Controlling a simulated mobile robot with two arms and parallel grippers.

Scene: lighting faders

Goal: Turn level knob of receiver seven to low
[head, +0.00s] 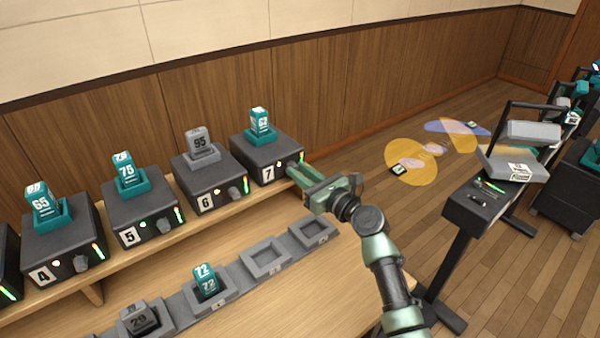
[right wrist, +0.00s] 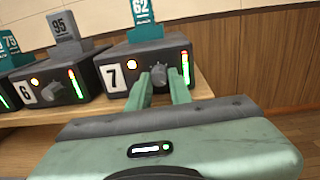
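Receiver seven (head: 266,154) is a dark box with a white "7" label at the right end of the shelf. It also shows in the right wrist view (right wrist: 118,54). Its grey level knob (right wrist: 158,73) shows there, between an amber light and a level bar that is lit green, yellow and red. My right gripper (head: 296,172) reaches the front of receiver seven from the right. Its two green fingers are apart, one on each side of the knob; I cannot tell whether they touch it. In the head view the gripper hides the knob. My left gripper is not in view.
Receiver six (head: 210,180), with its own knob, stands just left of seven; receivers five (head: 143,210) and four (head: 62,243) stand further left. Numbered packs stand in their tops. A row of trays (head: 265,257) lies on the table below. A black stand (head: 470,210) is at right.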

